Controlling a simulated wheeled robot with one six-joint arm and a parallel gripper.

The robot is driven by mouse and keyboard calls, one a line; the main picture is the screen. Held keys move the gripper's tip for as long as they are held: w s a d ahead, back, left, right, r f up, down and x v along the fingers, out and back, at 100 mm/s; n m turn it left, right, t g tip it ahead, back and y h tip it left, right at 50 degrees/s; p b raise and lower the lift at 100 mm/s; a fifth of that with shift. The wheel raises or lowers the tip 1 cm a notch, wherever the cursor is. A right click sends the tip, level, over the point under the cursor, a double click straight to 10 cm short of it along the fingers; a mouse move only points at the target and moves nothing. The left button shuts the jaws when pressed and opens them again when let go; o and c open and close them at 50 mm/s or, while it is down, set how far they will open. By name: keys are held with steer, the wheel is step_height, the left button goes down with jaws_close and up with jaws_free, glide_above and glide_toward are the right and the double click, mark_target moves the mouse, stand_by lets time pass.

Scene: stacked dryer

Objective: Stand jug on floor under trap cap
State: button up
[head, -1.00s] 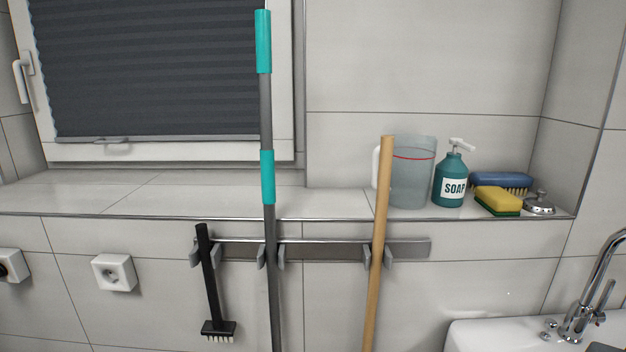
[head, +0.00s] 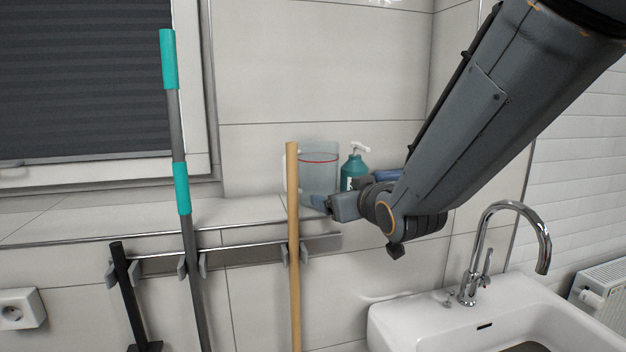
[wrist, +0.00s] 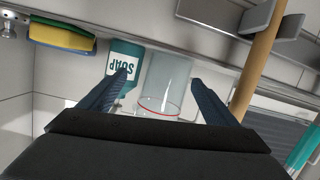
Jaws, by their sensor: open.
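The clear jug (head: 318,172) with a red line stands upright on the tiled ledge, partly behind a wooden pole in the head view. Its white handle shows at its left, by the pole. My gripper (head: 325,203) is in front of the ledge, near the jug's lower right. In the wrist view the picture is upside down, and the jug (wrist: 165,85) shows between the two fingers of my open gripper (wrist: 160,84). I cannot tell that either finger touches it. The trap cap and the floor are not in view.
A teal soap bottle (head: 354,170) stands close beside the jug. The wooden pole (head: 293,240) and a grey-teal pole (head: 183,190) hang on the wall rail (head: 262,250). A sink (head: 470,318) with a chrome tap (head: 490,245) is at the lower right.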

mark_target(325, 165)
steer(key=a+r, duration=0.1)
steer(key=w+r+t+y+b, duration=0.1)
steer(key=r, duration=0.1)
steer(key=w+a+r+t, duration=0.1)
steer(key=r, duration=0.1)
steer(key=shift+a, duration=0.3)
steer(key=shift+m, duration=0.3)
steer(key=x, duration=0.1)
steer(key=p+x, duration=0.1)
steer(key=x, duration=0.3)
steer(key=shift+a+r+p, duration=0.1)
steer(key=shift+r+p, duration=0.2)
steer(key=shift+r, duration=0.1)
steer(key=p+x, duration=0.2)
steer(key=x, duration=0.4)
steer(key=shift+w+a, duration=0.15)
steer(key=shift+w, duration=0.15)
steer(key=shift+r, duration=0.1)
steer(key=c, duration=0.9)
steer(key=shift+o, duration=0.2)
steer(key=shift+r, duration=0.15)
